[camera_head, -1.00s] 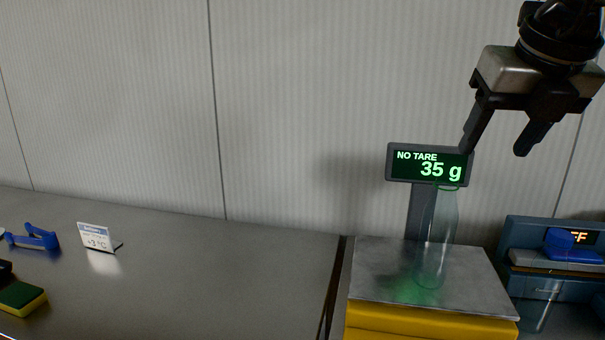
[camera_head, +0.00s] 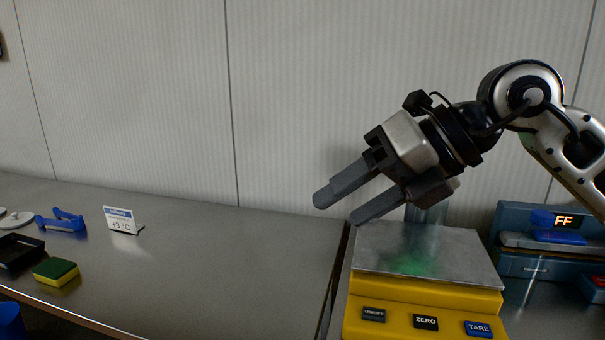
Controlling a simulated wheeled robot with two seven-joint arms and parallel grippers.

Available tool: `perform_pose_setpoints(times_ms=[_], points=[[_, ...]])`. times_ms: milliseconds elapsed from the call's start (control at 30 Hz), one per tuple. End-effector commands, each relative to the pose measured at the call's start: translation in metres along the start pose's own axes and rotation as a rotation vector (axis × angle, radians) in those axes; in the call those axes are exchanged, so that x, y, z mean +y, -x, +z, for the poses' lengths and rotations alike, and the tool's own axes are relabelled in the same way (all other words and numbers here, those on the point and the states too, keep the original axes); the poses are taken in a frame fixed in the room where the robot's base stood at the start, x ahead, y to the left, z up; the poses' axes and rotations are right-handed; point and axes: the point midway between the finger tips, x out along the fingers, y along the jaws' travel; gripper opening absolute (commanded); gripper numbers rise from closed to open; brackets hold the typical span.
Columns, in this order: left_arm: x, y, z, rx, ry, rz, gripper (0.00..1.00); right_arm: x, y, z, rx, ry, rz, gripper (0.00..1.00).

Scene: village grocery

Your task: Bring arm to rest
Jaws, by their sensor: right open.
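My right gripper (camera_head: 340,208) hangs in the air in front of the wall, its arm coming in from the right. Its two dark fingers are apart and empty, pointing down and left. It is above the left rear part of a yellow scale (camera_head: 395,322) with a steel plate (camera_head: 465,262). My left gripper is not in view.
A steel counter (camera_head: 220,270) has wide free room at left. On it are a price card (camera_head: 123,220), a blue holder (camera_head: 62,221), a green and yellow sponge (camera_head: 56,271) and a black tray (camera_head: 18,254). A blue device (camera_head: 525,266) stands right of the scale.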

Motion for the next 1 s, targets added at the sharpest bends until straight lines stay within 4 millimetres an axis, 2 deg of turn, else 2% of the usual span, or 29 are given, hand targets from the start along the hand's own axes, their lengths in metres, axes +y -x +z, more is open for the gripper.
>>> perform_pose_setpoints(times_ms=[33,100,200,267,333,367,433,467,500,567,600,633,700,767,800,867,900,1000], points=[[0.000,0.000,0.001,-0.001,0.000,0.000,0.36,0.021,-0.019,-0.010,0.003,-0.010,0.168,0.57],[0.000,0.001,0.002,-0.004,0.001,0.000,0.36,0.056,-0.031,-0.017,-0.032,-0.052,0.430,0.57],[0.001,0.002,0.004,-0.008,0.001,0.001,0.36,0.091,-0.025,-0.014,-0.143,-0.190,0.794,0.57],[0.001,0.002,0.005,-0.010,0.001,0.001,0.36,0.098,-0.012,-0.006,-0.237,-0.315,0.983,0.57],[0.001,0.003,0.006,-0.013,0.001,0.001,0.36,0.088,0.004,0.007,-0.369,-0.497,1.166,0.57],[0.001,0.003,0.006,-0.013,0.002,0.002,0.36,0.078,0.011,0.012,-0.432,-0.585,1.230,0.57],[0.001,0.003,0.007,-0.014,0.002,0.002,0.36,0.044,0.021,0.021,-0.588,-0.819,1.343,0.57],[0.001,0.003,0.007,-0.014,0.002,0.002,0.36,0.024,0.023,0.023,-0.659,-0.927,1.372,0.57],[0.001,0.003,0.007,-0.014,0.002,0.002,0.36,-0.005,0.023,0.022,-0.755,-1.080,1.394,0.57],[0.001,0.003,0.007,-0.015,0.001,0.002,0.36,-0.051,0.018,0.013,-0.891,-1.307,1.388,0.57],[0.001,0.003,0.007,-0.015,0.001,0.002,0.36,-0.079,0.012,0.003,-0.969,-1.449,1.362,0.57],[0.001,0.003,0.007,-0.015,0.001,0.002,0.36,-0.099,0.006,-0.007,-1.023,-1.550,1.332,0.57],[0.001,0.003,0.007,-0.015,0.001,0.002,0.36,-0.141,-0.009,-0.036,-1.133,-1.779,1.237,0.57],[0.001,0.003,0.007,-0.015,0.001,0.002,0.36,-0.173,-0.025,-0.067,-1.211,-1.965,1.128,0.57],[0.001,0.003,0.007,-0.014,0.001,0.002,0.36,-0.190,-0.035,-0.090,-1.254,-2.083,1.043,0.57],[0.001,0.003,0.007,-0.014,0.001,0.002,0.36,-0.211,-0.050,-0.127,-1.304,-2.249,0.901,0.57],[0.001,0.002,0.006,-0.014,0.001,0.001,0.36,-0.222,-0.059,-0.152,-1.327,-2.350,0.801,0.57],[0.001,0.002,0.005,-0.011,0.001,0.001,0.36,-0.236,-0.076,-0.207,-1.355,-2.542,0.574,0.57]])
